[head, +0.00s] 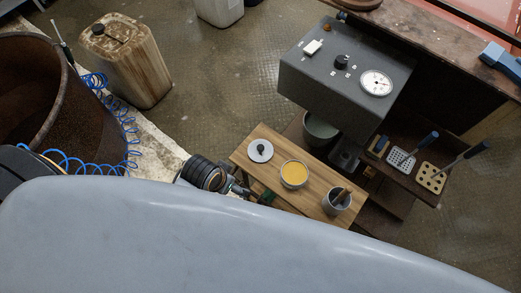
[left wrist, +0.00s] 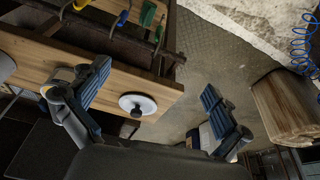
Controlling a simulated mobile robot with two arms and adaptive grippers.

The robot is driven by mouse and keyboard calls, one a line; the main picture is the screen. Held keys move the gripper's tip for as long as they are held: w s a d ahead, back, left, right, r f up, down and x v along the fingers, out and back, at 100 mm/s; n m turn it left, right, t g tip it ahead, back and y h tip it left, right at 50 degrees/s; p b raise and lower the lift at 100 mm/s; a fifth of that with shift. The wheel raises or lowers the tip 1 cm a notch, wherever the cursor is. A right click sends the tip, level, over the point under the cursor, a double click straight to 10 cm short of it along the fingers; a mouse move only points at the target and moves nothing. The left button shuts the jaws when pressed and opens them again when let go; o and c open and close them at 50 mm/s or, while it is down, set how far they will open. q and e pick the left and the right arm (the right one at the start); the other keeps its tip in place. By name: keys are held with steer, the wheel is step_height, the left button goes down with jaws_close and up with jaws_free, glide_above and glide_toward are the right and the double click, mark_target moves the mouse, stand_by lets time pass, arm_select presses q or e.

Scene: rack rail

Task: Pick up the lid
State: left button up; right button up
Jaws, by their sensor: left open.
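The lid is a pale grey disc with a dark knob. It lies flat near the left end of a wooden board (head: 318,192) in the head view, and the lid (head: 260,151) is in plain sight there. In the left wrist view the lid (left wrist: 137,108) lies near the board's corner, between the two fingers in the picture but apart from them. My left gripper (left wrist: 156,77) is open and empty. In the head view only part of my left gripper (head: 240,187) shows, beside the board's near edge, its fingertips unclear. My right gripper is not in view.
A pot of yellow stuff (head: 294,174) and a grey cup with a handle in it (head: 336,204) stand right of the lid. A grey box with a gauge (head: 345,70) stands behind. A large pale curved surface covers the bottom. Tools (left wrist: 148,14) hang beyond the board.

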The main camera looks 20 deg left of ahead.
arm_select(q)
steer(key=w+d+r+m+h, duration=0.2)
steer(key=w+d+r+m, duration=0.3)
steer(key=w+d+r, duration=0.3)
steer(key=m+g+y, duration=0.3)
steer(key=m, duration=0.1)
glide_above(262, 147)
steer(key=f, duration=0.4)
steer(key=f+b, duration=0.1)
steer(key=f, duration=0.1)
steer(key=shift+s+a, duration=0.15)
steer(key=shift+a, duration=0.1)
steer(key=f, duration=0.5)
steer(key=shift+w+d+f, duration=0.2)
steer(key=shift+f, duration=0.15)
